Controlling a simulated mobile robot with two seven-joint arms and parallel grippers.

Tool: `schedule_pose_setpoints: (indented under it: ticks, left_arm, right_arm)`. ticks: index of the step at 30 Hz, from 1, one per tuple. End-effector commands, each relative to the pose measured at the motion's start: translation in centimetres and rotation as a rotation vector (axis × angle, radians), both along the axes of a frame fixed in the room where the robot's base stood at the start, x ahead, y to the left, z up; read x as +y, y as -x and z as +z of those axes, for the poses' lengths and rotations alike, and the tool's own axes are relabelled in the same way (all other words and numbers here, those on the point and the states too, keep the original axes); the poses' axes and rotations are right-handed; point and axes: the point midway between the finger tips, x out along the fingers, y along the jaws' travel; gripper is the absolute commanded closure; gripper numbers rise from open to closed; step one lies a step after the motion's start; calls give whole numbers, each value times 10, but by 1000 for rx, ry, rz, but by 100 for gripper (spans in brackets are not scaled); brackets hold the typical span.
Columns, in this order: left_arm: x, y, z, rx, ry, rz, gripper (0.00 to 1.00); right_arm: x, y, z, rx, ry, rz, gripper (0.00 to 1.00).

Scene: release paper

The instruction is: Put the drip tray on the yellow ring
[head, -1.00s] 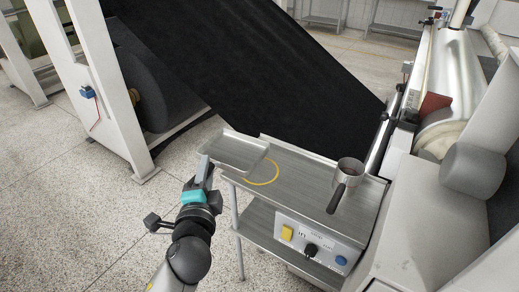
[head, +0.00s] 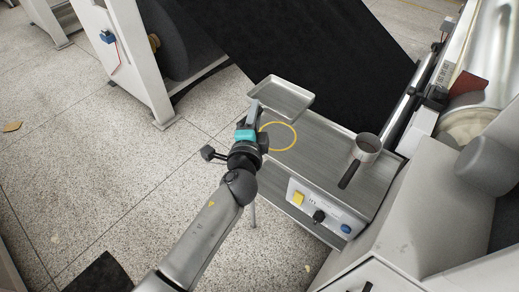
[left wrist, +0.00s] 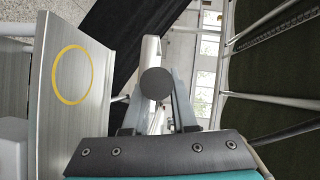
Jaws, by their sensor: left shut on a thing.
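The drip tray (head: 282,97) is a shallow grey metal tray with a raised rim. My left gripper (head: 254,108) is shut on its near left edge and holds it raised, over the table's back left corner in the head view. The yellow ring (head: 296,138) is a thin circle on the table top, nearer than the tray in the picture; the wrist partly covers its left side. The ring also shows whole in the left wrist view (left wrist: 55,80), left of my fingers. The tray is hard to make out in that view. My right gripper is not in view.
The metal table (head: 318,160) has a dark-handled metal cup (head: 367,146) on its right and a control panel (head: 319,212) at its front. A black sheet (head: 310,60) slopes down behind. Machine rollers stand right. Speckled floor lies open at left.

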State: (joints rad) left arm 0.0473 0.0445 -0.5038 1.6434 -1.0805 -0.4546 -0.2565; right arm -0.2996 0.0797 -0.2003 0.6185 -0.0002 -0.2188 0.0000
Motion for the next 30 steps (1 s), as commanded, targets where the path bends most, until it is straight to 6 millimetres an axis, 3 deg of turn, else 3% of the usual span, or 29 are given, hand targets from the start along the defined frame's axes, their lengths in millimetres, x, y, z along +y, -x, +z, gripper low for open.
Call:
schedule_pose_setpoints:
  ticks: [3, 12, 22, 30]
  left_arm:
    - [0, -1, -29, -3, 1, 0, 100]
    - [0, -1, -80, -4, 1, 0, 100]
    - [0, -1, -101, -5, 2, 0, 100]
    - [0, -1, -134, -4, 0, 1, 100]
  right_arm:
    - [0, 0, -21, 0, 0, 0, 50]
    - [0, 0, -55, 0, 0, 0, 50]
    - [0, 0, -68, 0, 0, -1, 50]
    - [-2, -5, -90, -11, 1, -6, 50]
